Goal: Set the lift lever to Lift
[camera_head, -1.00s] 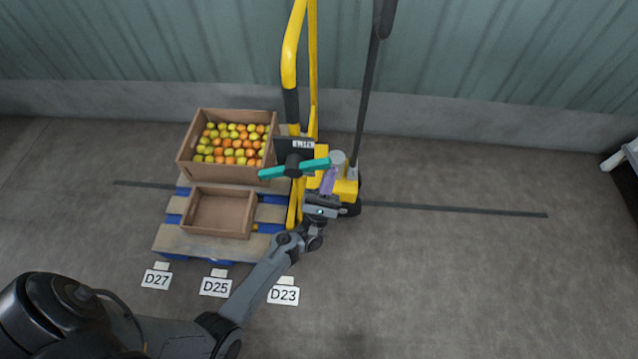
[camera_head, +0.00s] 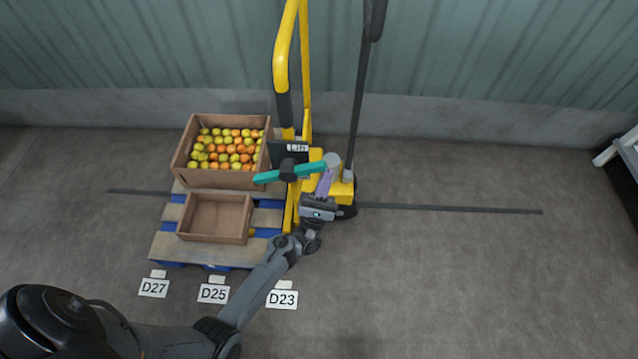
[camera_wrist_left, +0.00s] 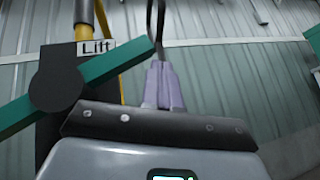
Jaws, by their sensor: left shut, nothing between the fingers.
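The lift lever is a teal bar (camera_head: 310,168) on a dark round hub, fixed to a dark plate on the yellow pallet truck (camera_head: 281,60). It tilts, with its right end higher than its left. My left gripper (camera_head: 325,178) has purple fingers, shut and empty, close by the lever's right end. In the left wrist view the shut fingers (camera_wrist_left: 163,85) stand just right of the teal bar (camera_wrist_left: 115,62). I cannot tell whether they touch it. My right gripper is not in view.
A dark upright pole (camera_head: 360,100) rises right of the lever.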

